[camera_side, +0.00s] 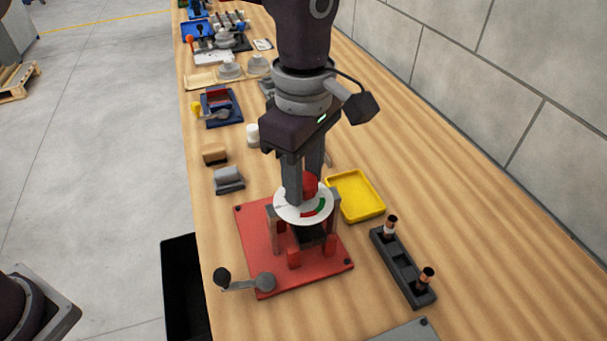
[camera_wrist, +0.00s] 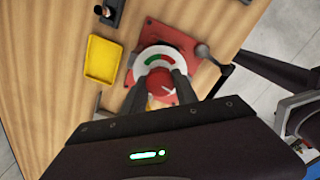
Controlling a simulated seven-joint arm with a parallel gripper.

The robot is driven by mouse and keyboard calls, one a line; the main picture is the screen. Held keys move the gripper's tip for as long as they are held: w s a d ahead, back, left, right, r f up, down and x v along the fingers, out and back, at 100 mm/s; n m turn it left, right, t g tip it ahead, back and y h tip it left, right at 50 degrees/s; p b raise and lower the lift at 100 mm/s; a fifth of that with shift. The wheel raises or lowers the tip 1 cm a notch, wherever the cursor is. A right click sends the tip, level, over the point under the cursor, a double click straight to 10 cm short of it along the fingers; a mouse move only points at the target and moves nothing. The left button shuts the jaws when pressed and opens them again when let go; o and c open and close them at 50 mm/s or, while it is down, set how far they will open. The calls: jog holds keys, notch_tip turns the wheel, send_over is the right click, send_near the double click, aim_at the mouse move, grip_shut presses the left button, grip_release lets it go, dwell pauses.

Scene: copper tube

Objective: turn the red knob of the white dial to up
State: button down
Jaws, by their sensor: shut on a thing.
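The white dial (camera_side: 288,210) sits on top of a small stand on a red base plate (camera_side: 254,247). The dial has a green arc and a red arc on its face; it also shows in the wrist view (camera_wrist: 143,58). The red knob (camera_side: 310,183) is at the dial's middle, partly hidden by the fingers; in the wrist view the knob (camera_wrist: 160,80) shows between the fingertips. My gripper (camera_side: 303,192) points down from above and is shut on the red knob. Which way the knob points is too small to tell.
A yellow tray (camera_side: 372,212) stands right behind the dial. A dark holder (camera_side: 398,262) with copper pieces lies to the right. A crank handle (camera_side: 245,281) is at the plate's front left corner. Other fixtures, such as a grey block (camera_side: 228,181), stand farther back on the bench.

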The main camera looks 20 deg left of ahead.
jog(key=shift+s+f+n, duration=0.1)
jog(key=shift+f+n, duration=0.05)
jog(key=shift+n, duration=0.45)
jog(key=shift+a+n, duration=0.1)
jog(key=shift+n, duration=0.2)
jog(key=c, duration=0.9)
grip_release()
jog(key=shift+c, duration=0.2)
notch_tip(320, 180, up, 7)
jog(key=shift+r, duration=0.1)
